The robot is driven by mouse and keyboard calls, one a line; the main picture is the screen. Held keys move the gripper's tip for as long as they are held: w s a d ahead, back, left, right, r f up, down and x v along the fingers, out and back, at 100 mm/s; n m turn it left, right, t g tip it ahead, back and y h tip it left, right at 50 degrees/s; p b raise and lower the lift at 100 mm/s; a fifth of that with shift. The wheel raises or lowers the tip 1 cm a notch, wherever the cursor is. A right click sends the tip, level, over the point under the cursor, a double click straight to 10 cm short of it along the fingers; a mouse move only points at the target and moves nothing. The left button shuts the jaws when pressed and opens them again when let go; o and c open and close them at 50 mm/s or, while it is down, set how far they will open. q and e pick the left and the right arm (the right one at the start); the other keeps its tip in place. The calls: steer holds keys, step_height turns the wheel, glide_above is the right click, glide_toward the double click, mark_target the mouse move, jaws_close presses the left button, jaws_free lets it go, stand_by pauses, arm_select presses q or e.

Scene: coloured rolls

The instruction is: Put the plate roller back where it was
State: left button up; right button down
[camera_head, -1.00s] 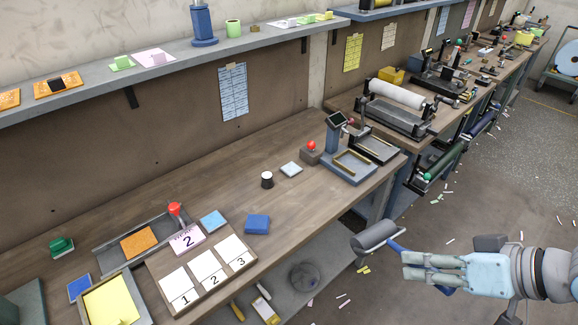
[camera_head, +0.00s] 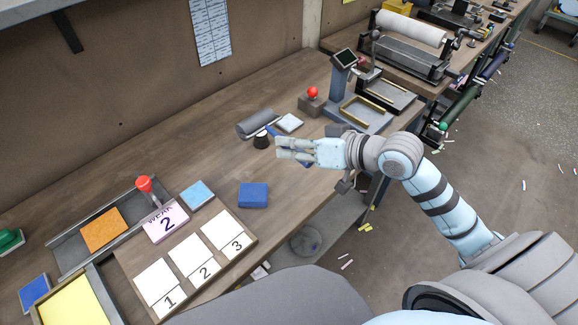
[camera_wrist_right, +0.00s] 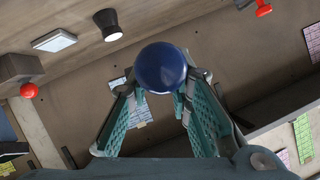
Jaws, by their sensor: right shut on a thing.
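The plate roller (camera_head: 257,123) has a grey cylinder and a blue handle. It is held over the workbench (camera_head: 215,150), towards its back. My right gripper (camera_head: 280,148) is shut on the handle. In the right wrist view the handle's round blue end (camera_wrist_right: 162,67) sits between my two green fingers (camera_wrist_right: 160,95) and hides what lies behind it. The grey cylinder is hidden in that view. Whether the roller touches the bench is not clear. My left gripper is not in view.
A small black cup-like item (camera_head: 261,141) stands close beside my fingers. A white square (camera_head: 289,122) and a red button on a box (camera_head: 312,93) lie beyond. A blue block (camera_head: 253,195) and numbered cards (camera_head: 190,256) are nearer. Bare bench lies to the left.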

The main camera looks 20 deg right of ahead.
step_height(320, 180, down, 4)
steer(key=w+t+b, duration=0.1)
steer(key=b, duration=0.8)
glide_above(292, 182)
steer(key=shift+h, duration=0.3)
step_height(292, 182, down, 6)
steer(key=shift+f, duration=0.1)
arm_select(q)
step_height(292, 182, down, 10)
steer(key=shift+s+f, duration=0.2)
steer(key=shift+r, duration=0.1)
arm_select(e)
steer(key=shift+s, duration=0.1)
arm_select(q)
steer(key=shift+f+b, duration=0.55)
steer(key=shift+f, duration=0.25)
arm_select(e)
steer(key=shift+f, duration=1.1)
steer(key=c, duration=1.4)
jaws_free()
steer(key=shift+o, duration=0.2)
